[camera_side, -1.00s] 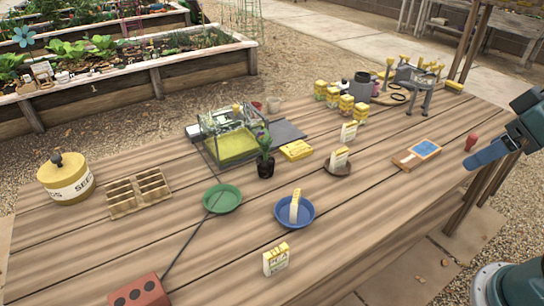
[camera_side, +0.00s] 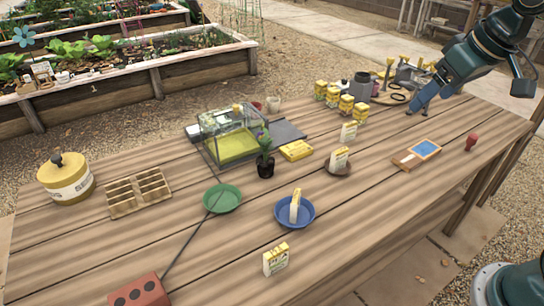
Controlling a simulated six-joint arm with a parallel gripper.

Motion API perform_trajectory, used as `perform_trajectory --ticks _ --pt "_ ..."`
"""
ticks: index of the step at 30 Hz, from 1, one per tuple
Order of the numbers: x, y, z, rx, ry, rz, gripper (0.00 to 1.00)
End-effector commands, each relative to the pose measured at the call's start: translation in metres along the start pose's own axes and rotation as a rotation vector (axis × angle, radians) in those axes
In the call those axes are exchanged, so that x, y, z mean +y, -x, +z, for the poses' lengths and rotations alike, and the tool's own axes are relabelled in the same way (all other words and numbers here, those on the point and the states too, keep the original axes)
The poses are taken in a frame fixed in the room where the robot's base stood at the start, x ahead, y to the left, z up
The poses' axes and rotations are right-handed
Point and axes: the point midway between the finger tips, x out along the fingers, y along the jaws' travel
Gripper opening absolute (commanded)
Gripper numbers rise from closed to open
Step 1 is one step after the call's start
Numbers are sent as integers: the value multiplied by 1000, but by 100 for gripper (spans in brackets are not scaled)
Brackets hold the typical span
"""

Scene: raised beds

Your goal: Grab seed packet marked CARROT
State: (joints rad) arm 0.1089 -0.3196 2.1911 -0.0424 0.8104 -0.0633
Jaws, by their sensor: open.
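Several white seed packets with yellow tops stand on the table. One packet (camera_side: 276,259) stands at the front with lettering that looks like PEA. One packet (camera_side: 295,207) stands in a blue dish (camera_side: 280,222). Another packet (camera_side: 339,159) stands on a small brown saucer (camera_side: 345,172), and one more packet (camera_side: 348,132) stands behind it. Their print is too small for me to find CARROT. My gripper (camera_side: 416,108) is open and empty, above the back right of the table, right of the packets and apart from them.
Yellow boxes (camera_side: 333,97) and a grey can (camera_side: 361,87) stand at the back. A glass case (camera_side: 231,136), potted plant (camera_side: 265,160), green dish (camera_side: 222,198) and seed tin (camera_side: 66,179) stand left. A blue-topped pad (camera_side: 418,153) and red stamp (camera_side: 471,142) lie right. The front right is clear.

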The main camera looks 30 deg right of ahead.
Motion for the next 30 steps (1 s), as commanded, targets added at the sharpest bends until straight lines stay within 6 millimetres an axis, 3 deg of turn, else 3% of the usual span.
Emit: perform_trajectory --ticks 6,15,30 --pt "18 -31 -46 -16 -5 4 78" --pt "48 -85 -98 -33 -12 7 78" --pt "112 -204 -153 -56 -27 6 78"
